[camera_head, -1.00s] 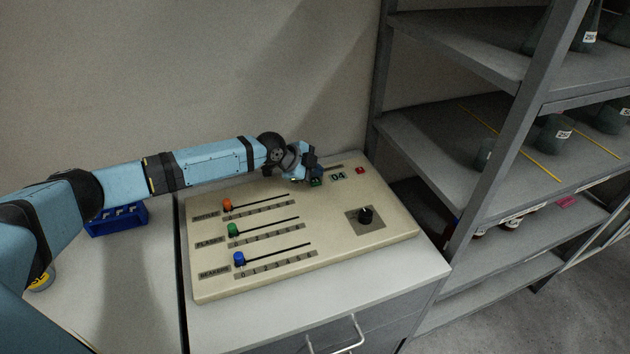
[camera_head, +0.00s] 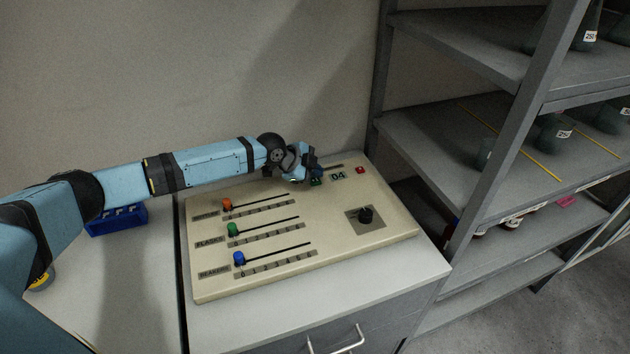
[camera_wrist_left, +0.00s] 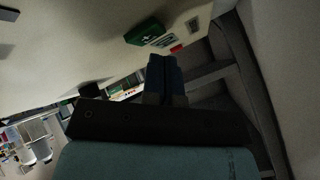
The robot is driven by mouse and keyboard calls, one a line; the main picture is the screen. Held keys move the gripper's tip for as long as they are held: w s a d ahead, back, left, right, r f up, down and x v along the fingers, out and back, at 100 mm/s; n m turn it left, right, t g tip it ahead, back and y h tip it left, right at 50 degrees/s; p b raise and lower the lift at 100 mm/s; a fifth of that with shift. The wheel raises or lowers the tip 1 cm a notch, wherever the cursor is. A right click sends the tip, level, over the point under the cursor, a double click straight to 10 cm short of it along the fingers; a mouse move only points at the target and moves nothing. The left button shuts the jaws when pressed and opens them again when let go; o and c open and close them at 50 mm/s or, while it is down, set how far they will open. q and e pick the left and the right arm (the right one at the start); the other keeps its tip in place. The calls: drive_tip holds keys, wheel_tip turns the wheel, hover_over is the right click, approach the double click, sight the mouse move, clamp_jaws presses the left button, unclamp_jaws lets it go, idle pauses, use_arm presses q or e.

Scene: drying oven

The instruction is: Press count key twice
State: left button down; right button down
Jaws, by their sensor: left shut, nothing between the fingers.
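The beige control panel (camera_head: 300,272) lies on the cabinet top. A green key (camera_head: 317,181) shows at the panel's back edge, partly hidden by my left gripper (camera_head: 316,170). The green key also shows in the left wrist view (camera_wrist_left: 146,36), close ahead of the fingertips. My left gripper is shut and empty, its blue fingers together (camera_wrist_left: 163,62). I cannot tell whether the fingertips touch the key. Right of the key a small display (camera_head: 338,176) reads 04. A red button (camera_head: 360,170) sits farther right. My right gripper is not in view.
A blue rack (camera_head: 117,220) stands at left. Grey shelves (camera_head: 455,135) with flasks rise at right. The wall is close behind.

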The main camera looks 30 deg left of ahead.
sight(315, 182)
use_arm(q)
drive_tip(key=shift+f, duration=0.25)
drive_tip(key=shift+f+b, duration=0.4)
drive_tip(key=shift+f, duration=0.15)
idle(0.5)
drive_tip(key=shift+r, duration=0.1)
drive_tip(key=shift+r+p, duration=0.7)
drive_tip(key=shift+r, duration=0.15)
drive_tip(key=shift+r+p, duration=1.85)
drive_tip(key=shift+r, duration=0.7)
idle(0.7)
